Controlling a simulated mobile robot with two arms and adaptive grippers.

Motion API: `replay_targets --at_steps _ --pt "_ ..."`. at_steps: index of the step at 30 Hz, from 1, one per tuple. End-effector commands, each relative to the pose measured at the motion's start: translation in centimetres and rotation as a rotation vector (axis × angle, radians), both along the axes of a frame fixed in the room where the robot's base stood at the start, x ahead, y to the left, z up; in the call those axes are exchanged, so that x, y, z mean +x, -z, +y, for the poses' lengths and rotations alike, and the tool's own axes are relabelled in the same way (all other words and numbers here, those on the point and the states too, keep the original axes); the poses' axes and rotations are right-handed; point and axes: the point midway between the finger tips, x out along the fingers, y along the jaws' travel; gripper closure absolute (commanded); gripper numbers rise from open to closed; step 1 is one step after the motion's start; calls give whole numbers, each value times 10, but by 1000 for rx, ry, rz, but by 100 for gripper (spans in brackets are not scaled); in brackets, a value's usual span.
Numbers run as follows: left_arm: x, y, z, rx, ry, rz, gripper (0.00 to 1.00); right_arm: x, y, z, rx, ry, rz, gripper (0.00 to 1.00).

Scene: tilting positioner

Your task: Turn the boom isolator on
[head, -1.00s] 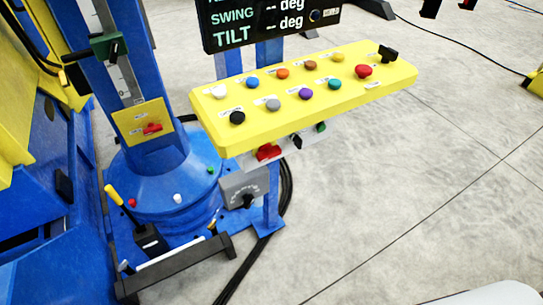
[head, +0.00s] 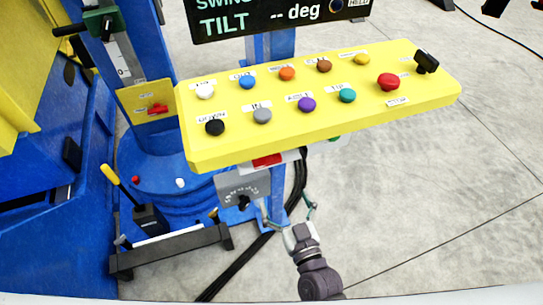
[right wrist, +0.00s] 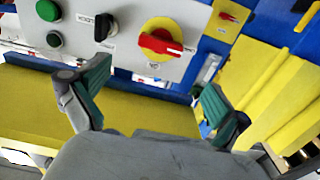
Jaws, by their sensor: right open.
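A red rotary handle on a yellow disc (right wrist: 160,42) sits on a grey plate under the yellow console; in the right wrist view it lies about crosswise. In the head view only a red part of it (head: 267,160) shows below the console's edge. A second, smaller red handle on a yellow plate (head: 157,108) is on the blue column, also seen in the right wrist view (right wrist: 229,17). Their labels are too small to tell which is the boom isolator. My right gripper (head: 287,212) is open and empty, below the console; its fingers (right wrist: 152,88) are apart from the handles.
The yellow console (head: 330,128) with several coloured buttons overhangs the grey plate. A black selector (right wrist: 103,27) and green buttons (right wrist: 48,10) are beside the disc. A grey box with a dial (head: 243,188), black cables (head: 240,265) and a yellow-handled lever (head: 112,175) are lower.

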Motion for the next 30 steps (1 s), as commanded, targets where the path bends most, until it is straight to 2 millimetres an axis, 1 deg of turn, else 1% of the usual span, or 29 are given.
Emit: replay_targets --at_steps 3,7,12,18,21,24,30 --pt "-8 -1 4 6 1 13 52 20 -1 6 2 1 -2 0" --pt "-10 -2 5 7 0 15 52 47 -2 15 1 1 -2 0" --pt "-5 -2 5 6 -1 9 52 81 0 26 1 0 0 0" --pt "3 -2 2 2 -1 -5 52 110 1 35 0 -1 1 0" --pt "4 -2 0 0 -2 -6 52 118 1 38 -1 0 2 0" --pt "4 -2 -1 -1 -2 -6 52 121 1 39 -1 0 3 0" --pt "3 -2 -1 -1 -3 -5 52 122 1 39 -1 0 4 0"
